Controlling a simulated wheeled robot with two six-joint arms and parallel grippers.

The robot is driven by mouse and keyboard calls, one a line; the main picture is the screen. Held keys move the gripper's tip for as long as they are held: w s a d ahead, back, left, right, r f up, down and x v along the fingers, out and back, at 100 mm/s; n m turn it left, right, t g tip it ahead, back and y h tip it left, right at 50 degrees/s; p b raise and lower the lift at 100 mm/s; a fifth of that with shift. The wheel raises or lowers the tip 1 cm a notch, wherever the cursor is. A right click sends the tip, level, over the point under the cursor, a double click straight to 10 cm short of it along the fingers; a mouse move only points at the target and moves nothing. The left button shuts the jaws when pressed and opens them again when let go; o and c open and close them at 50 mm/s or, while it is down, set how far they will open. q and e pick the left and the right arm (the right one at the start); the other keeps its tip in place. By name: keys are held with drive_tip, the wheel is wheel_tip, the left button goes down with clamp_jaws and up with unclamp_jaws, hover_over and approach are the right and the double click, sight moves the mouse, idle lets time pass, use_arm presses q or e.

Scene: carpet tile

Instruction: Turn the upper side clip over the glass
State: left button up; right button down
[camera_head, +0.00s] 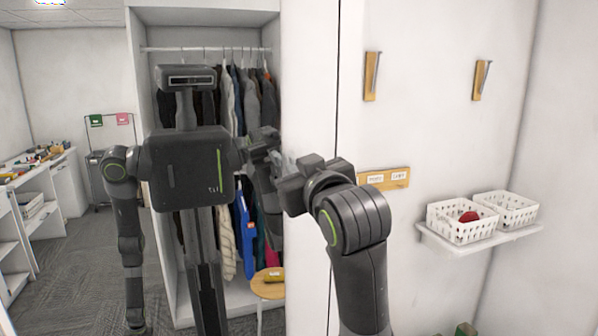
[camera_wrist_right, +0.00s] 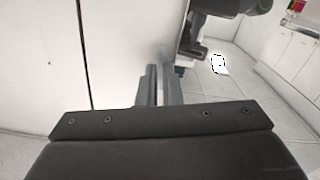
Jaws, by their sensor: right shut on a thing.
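A large mirror glass (camera_head: 310,90) fills the left and middle of the head view, with a dark upright line along its right side. My right gripper (camera_head: 284,163) is in front of it at mid height, reached in from the lower right. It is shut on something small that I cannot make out. The shut fingers (camera_wrist_right: 158,82) show in the right wrist view close to the pale surface. No clip can be told apart; the gripper may hide it. My left arm shows only as a reflection, hanging down.
On the wall to the right are two wooden hooks (camera_head: 371,77) and a wooden strip with labels (camera_head: 398,179). A shelf (camera_head: 470,246) below holds two white baskets (camera_head: 455,222), one with a red thing in it. The wardrobe with clothes and the stool are reflections.

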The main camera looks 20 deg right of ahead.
drive_tip(key=shift+n+b, duration=1.9)
drive_tip(key=shift+n, duration=5.6)
drive_tip(key=shift+r, duration=0.1)
drive_tip(key=c, duration=1.6)
unclamp_jaws()
drive_tip(key=shift+w, duration=0.15)
